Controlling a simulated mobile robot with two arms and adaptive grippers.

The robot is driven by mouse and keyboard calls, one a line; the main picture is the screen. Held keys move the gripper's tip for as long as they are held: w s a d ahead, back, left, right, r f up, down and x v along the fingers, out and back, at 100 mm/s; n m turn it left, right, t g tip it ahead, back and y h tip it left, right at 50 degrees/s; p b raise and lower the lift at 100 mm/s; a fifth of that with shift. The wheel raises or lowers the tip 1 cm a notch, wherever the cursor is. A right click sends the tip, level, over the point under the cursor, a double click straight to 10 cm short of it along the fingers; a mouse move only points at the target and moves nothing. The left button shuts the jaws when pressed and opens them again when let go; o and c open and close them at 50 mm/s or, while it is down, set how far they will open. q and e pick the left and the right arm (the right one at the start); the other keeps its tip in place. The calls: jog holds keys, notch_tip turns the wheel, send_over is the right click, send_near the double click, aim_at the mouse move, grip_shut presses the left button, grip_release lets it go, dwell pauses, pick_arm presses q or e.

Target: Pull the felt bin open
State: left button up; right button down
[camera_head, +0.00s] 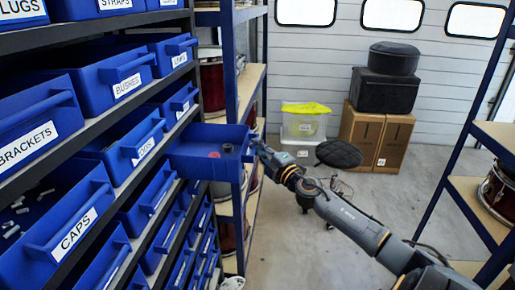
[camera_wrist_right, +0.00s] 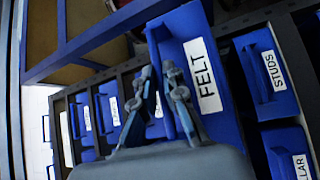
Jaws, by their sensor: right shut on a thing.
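The felt bin (camera_head: 196,164) is a blue drawer-like bin that juts out of the rack at the far end in the head view. It stands well out from its row, and its inside shows a red round item and a small dark item. In the right wrist view its white FELT label (camera_wrist_right: 203,75) fills the middle right. My right gripper (camera_head: 257,147) is at the bin's front and is shut on its handle. It also shows in the wrist view (camera_wrist_right: 160,76), where the fingers partly hide the handle. My left gripper is not in view.
A rack of blue bins, including the CAPS bin (camera_head: 66,245), fills the left side. Behind the felt bin stands a blue-framed shelf (camera_head: 230,75). Cardboard boxes (camera_head: 375,135) are at the back. Grey floor is open mid-aisle.

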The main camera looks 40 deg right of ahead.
jog(key=c, duration=1.4)
grip_release()
jog(key=s, duration=0.4)
jog(key=s+f, duration=0.1)
jog(key=s, duration=0.3)
jog(key=s+a, duration=0.1)
jog(key=s, duration=0.3)
jog(key=shift+f, duration=0.35)
jog(key=shift+w, duration=0.1)
